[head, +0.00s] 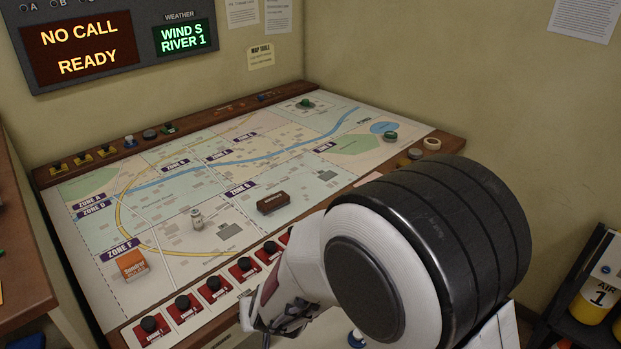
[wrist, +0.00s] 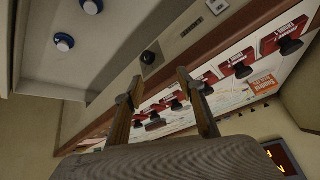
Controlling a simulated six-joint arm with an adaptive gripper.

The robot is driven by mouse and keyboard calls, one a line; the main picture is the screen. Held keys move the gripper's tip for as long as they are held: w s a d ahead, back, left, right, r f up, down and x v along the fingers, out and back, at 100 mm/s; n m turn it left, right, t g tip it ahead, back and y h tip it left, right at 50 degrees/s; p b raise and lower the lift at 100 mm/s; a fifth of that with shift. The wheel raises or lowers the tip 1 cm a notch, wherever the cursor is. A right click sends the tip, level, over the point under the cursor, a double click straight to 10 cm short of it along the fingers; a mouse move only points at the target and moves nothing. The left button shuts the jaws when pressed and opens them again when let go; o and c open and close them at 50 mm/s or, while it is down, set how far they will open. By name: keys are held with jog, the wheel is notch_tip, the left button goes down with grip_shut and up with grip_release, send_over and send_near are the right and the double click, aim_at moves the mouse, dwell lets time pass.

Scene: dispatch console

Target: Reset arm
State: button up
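My arm (head: 430,245) reaches in from the right over the front right of the map table. My gripper (head: 275,320) is low at the table's front edge, near the row of red pieces with black knobs (head: 182,303). In the wrist view my gripper (wrist: 155,88) has its two fingers well apart with nothing between them. Part of the front row is hidden behind my arm in the head view.
The map (head: 215,195) carries an orange block (head: 131,265), a brown block (head: 273,202) and a small white cylinder (head: 197,219). Green pieces (head: 390,137) stand at the right. A display (head: 82,48) reads "NO CALL READY". A rack with a yellow cylinder (head: 597,292) stands at right.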

jog(key=s+d+r, duration=0.6)
jog(key=d+r, duration=0.3)
jog(key=s+d+r, duration=0.6)
jog(key=d+r, duration=0.4)
jog(key=s+d+r+m+h, duration=0.1)
jog(key=s+d+m+h, duration=0.1)
jog(key=s+d, duration=0.7)
jog(key=shift+s+r+g+h, duration=0.25)
jog(key=shift+s+g+h, duration=0.2)
jog(key=shift+s, duration=0.2)
